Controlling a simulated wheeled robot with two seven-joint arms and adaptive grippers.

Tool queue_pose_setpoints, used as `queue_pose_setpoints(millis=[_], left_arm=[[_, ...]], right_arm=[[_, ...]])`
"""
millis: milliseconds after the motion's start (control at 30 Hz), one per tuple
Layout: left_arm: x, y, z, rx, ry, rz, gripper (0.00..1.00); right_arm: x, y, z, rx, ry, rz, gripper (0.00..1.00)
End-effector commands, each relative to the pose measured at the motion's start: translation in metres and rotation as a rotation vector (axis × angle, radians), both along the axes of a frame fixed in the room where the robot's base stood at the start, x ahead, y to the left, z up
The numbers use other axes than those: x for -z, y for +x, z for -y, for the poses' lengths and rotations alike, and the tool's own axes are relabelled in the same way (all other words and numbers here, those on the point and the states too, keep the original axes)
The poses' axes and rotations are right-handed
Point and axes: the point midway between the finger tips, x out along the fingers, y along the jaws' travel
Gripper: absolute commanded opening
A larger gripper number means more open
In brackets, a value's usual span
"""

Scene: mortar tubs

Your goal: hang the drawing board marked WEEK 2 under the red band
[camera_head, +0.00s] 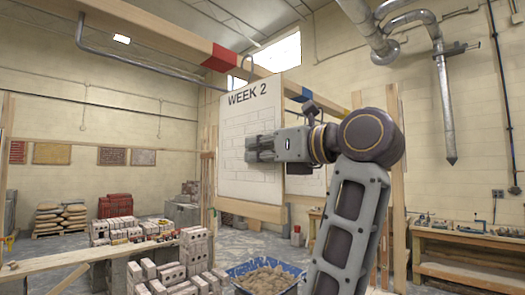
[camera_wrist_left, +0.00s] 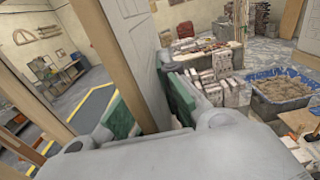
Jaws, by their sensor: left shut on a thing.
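The drawing board marked WEEK 2 (camera_head: 240,122) is a white sheet with a brick pattern and a wooden bottom strip. It is upright, just under the overhead wooden beam, in the head view. The red band (camera_head: 219,58) on that beam is above and left of the board's top edge. A grey hook (camera_head: 244,62) rises from the board's top at the beam, right of the red; I cannot tell if it bears on the beam. My left gripper (camera_head: 262,148) is shut on the board; its fingers (camera_wrist_left: 145,110) flank a wooden piece in the left wrist view. My right gripper is out of view.
A second board (camera_head: 308,181) shows partly behind the arm. A blue band (camera_head: 299,94) is further right on the beam. Below are a blue mortar tub (camera_head: 240,270), brick stacks (camera_head: 195,250) and a wooden bench (camera_head: 90,255). Wooden posts stand near the board.

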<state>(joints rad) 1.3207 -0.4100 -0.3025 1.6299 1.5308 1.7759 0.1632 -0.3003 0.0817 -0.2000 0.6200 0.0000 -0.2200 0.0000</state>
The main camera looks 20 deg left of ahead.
Motion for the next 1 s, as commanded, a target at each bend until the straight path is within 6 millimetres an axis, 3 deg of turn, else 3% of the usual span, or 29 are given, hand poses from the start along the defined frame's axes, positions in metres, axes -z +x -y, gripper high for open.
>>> queue_pose_setpoints(millis=[1000], left_arm=[[0.0, 0.018, -0.046, -0.001, 0.001, 0.0, 0.0]], right_arm=[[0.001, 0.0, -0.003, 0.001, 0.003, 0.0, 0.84]])
